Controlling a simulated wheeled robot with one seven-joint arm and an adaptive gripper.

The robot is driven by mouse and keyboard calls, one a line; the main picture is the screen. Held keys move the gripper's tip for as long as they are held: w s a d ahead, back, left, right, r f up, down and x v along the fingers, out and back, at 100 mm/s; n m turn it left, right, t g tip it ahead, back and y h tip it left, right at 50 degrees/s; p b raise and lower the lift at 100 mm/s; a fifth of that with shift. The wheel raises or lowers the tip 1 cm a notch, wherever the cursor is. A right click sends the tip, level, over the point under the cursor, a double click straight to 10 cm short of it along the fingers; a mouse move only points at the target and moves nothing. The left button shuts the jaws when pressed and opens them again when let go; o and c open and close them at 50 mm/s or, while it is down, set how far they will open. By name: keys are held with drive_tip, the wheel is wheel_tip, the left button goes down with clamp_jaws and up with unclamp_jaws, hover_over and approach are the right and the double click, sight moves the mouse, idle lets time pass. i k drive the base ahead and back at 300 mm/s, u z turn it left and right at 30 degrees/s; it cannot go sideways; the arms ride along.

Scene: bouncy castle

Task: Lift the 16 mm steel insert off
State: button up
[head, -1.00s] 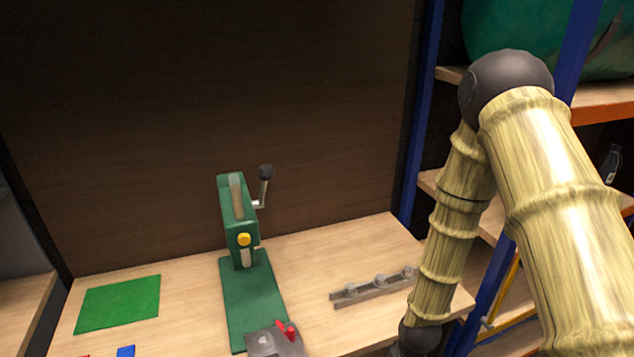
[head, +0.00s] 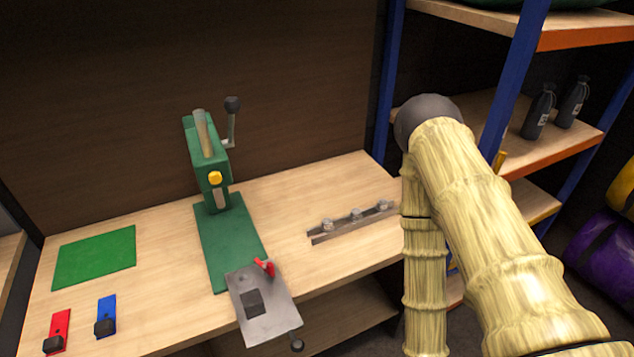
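A rack (head: 320,239) holds three small round steel pieces in a row on the right part of the workbench. The left piece (head: 327,225), middle piece (head: 356,214) and right piece (head: 382,205) look alike, and I cannot tell which, if any, is the 16 mm insert. A green hand press (head: 207,160) with a yellow knob (head: 215,178) stands left of the rack. A grey metal plate (head: 270,318) with a red clamp (head: 264,267) and a dark square block (head: 252,302) lies at its front. My arm hangs right of the rack; my gripper is below the picture.
A green mat (head: 95,257) lies on the left of the bench (head: 160,285). A red piece (head: 61,325) and a blue piece (head: 107,308), each with a black block, lie in front of it. A blue-post shelf (head: 388,80) with dark bottles (head: 539,112) stands right.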

sight(326, 226)
drive_tip(key=k, duration=0.5)
drive_tip(key=z, duration=2.3)
drive_tip(key=i, duration=1.5)
drive_tip(key=u, duration=3.5)
